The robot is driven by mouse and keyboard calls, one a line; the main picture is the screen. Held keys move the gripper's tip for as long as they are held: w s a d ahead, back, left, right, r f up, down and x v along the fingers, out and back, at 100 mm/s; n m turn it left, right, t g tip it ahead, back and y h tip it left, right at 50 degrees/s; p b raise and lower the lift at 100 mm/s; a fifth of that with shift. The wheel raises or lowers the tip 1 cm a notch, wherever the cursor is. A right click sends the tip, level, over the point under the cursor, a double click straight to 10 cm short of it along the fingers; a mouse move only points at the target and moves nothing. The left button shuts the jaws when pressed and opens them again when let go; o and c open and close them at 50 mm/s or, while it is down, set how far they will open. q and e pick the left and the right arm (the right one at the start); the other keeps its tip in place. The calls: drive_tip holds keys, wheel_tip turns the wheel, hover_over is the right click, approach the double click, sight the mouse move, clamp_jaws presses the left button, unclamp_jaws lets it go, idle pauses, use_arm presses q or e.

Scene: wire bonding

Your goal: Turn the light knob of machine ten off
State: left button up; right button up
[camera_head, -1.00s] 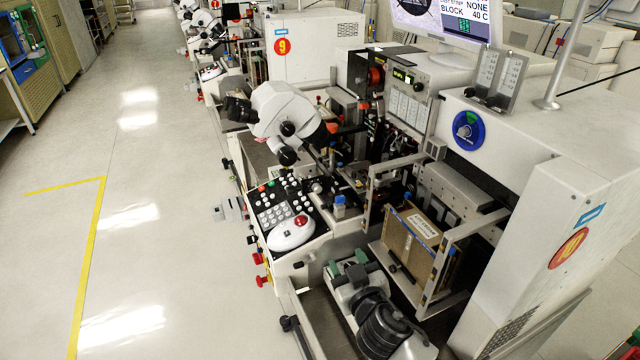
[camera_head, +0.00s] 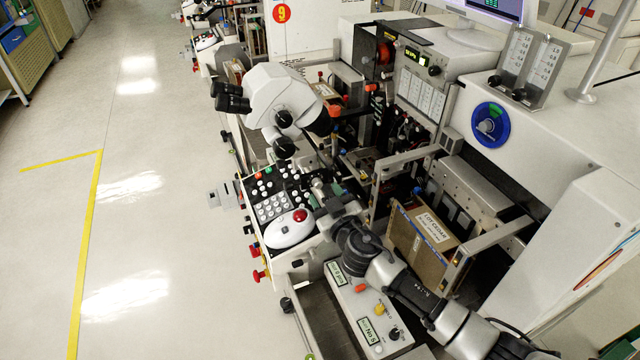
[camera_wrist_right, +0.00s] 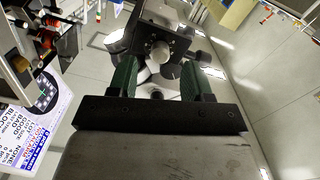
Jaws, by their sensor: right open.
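Machine ten is the white machine (camera_head: 575,160) on the right; its round sticker is cut by the edge. A blue dial with a knob and a green sector (camera_head: 490,125) is on its front. A small black knob (camera_head: 434,70) sits on the grey display unit (camera_head: 420,95). I cannot tell which one is the light knob. My right gripper (camera_head: 328,190) is open and empty by the keypad, below the microscope (camera_head: 285,100). In the right wrist view, its green fingers (camera_wrist_right: 158,78) stand apart, with the dark microscope body and its knobs (camera_wrist_right: 160,50) beyond. My left gripper is out of view.
A keypad panel with a white trackball unit and red button (camera_head: 292,228) lies left of my arm. A box with a black knob and yellow button (camera_head: 370,315) is below my arm. A metal-framed carton (camera_head: 425,245) stands close right. The floor aisle (camera_head: 130,200) is clear.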

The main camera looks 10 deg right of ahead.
sight(319, 187)
drive_tip(key=w, duration=0.3)
drive_tip(key=shift+w+a, duration=0.15)
drive_tip(key=shift+a, duration=0.2)
drive_tip(key=shift+c, duration=0.5)
clamp_jaws()
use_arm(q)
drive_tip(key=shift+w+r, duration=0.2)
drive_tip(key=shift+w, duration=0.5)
